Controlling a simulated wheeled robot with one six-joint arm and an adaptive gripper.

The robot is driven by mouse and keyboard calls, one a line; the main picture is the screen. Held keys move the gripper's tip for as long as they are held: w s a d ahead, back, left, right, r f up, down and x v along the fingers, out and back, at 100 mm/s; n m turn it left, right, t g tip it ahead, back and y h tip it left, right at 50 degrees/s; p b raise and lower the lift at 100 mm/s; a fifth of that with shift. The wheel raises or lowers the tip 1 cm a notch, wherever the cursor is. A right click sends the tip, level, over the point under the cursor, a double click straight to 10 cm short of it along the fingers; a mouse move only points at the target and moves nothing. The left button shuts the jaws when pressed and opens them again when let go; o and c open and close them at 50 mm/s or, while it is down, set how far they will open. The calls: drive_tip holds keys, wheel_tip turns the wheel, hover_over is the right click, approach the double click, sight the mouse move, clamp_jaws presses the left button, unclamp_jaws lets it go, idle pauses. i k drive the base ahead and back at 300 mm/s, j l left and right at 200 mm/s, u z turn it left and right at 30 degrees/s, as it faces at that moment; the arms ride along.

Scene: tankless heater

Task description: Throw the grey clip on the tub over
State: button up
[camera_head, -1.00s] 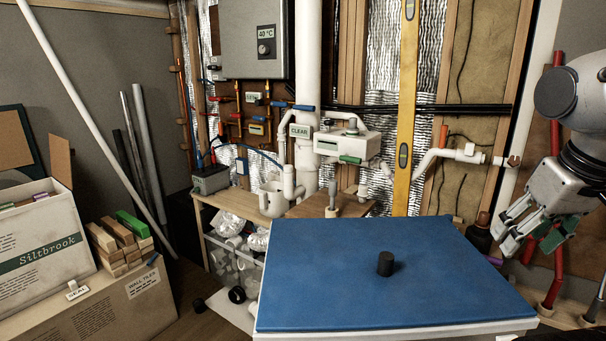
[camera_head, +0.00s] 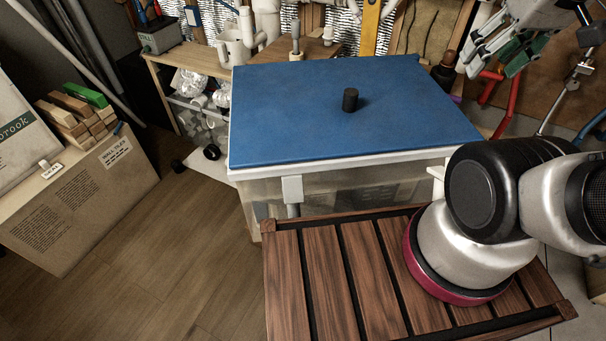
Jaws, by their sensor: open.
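The tub (camera_head: 262,190) is a clear plastic box under a flat blue lid (camera_head: 300,105) with a pale rim. A light grey clip (camera_head: 292,189) sits on its near side, left of the middle, against the rim and reaching down the wall. A second pale tab (camera_head: 437,174) shows further right on that side, partly hidden by my arm. My gripper (camera_head: 492,60) is at the upper right, beyond the lid's right edge, open and empty, apart from the clip.
A small black cylinder (camera_head: 350,100) stands on the lid. My arm's base is on a slatted wooden platform (camera_head: 330,275) in front of the tub. A cardboard box (camera_head: 85,200) with wood blocks (camera_head: 75,122) stands at left. Wooden floor (camera_head: 190,250) between them is clear.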

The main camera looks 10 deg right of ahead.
sight(293, 186)
drive_tip(key=k+l, duration=0.2)
drive_tip(key=k, duration=0.35)
drive_tip(key=k+l+u, duration=0.15)
drive_tip(key=k, duration=0.4)
